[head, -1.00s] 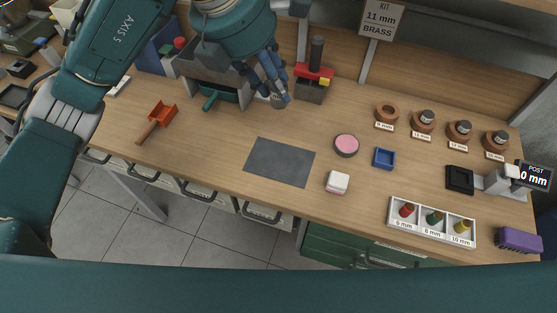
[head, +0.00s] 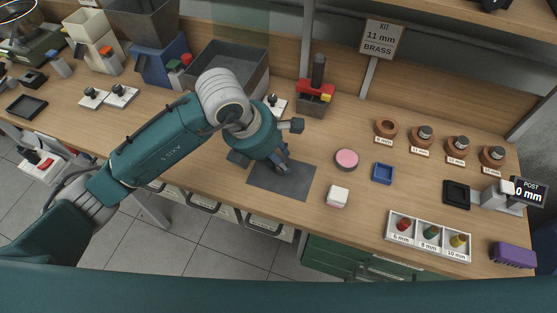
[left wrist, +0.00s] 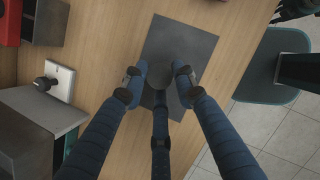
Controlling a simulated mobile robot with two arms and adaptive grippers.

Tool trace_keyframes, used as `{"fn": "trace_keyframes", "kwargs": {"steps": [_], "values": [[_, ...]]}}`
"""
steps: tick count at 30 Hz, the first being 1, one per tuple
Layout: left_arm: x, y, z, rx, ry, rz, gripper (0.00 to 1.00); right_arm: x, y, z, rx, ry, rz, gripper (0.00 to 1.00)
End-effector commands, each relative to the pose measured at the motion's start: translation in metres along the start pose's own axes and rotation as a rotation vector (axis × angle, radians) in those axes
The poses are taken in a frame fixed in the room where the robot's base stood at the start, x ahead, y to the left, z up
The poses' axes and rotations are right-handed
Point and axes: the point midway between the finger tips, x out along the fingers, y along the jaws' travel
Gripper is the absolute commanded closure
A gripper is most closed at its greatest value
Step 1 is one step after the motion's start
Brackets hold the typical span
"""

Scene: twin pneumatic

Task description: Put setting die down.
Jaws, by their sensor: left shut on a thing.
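My left gripper (head: 284,166) is over the dark grey mat (head: 262,181) on the bench. In the left wrist view its three blue fingers (left wrist: 161,84) close around a dark grey round thing, taken as the setting die (left wrist: 173,70). The die is seen against the mat (left wrist: 190,40) and blends with it. I cannot tell whether it touches the mat or hangs just above it. In the head view the die is mostly hidden by the fingers and wrist. My right gripper is not in view.
A pink round pad (head: 346,159), a white block (head: 337,197) and a blue tray (head: 382,174) stand right of the mat. A red-topped press (head: 316,95) and a grey bin (head: 240,62) stand behind. The bench's front edge is close below the mat.

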Motion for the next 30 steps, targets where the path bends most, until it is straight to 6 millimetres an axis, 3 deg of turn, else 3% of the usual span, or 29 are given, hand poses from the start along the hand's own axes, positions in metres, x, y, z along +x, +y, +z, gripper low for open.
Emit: {"fn": "trace_keyframes", "kwargs": {"steps": [4, 14, 15, 17, 30], "values": [[0.017, -0.001, -0.008, -0.001, 0.001, -0.002, 1.00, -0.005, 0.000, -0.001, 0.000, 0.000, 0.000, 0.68], [0.022, 0.000, -0.009, 0.001, -0.001, 0.001, 1.00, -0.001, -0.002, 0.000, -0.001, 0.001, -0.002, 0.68], [0.021, 0.000, -0.009, 0.000, 0.001, 0.000, 0.66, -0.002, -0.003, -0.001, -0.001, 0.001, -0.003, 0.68], [0.021, 0.000, -0.009, 0.000, 0.001, 0.000, 0.54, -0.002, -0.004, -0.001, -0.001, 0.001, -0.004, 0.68], [0.011, 0.001, -0.008, 0.000, -0.001, 0.002, 0.53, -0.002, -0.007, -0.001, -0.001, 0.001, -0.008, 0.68]]}}
